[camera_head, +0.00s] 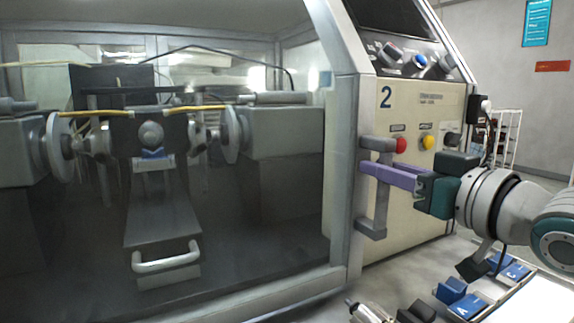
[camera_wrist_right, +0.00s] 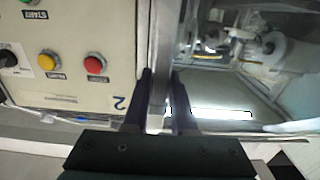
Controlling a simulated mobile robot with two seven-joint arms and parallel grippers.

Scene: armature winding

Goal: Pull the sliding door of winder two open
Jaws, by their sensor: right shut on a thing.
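Winder two is marked by the "2" on its cream control panel (camera_head: 425,112), and the panel also shows upside down in the right wrist view (camera_wrist_right: 70,60). Its sliding door has a grey frame (camera_head: 345,190) and a clear pane, with the winding spindles visible behind it. The grey upright bar handle (camera_head: 377,210) stands at the door's right edge. My right gripper (camera_head: 372,172) reaches in from the right, its purple fingers shut on the handle's upper half. In the right wrist view the bar (camera_wrist_right: 158,112) runs between the two fingers. My left gripper is not in view.
Red and yellow buttons (camera_head: 401,145) are on the panel just above my right fingers. Blue blocks (camera_head: 467,305) and a bright tray (camera_head: 535,305) lie at the lower right, below my right arm. A white wire rack (camera_head: 505,140) stands behind.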

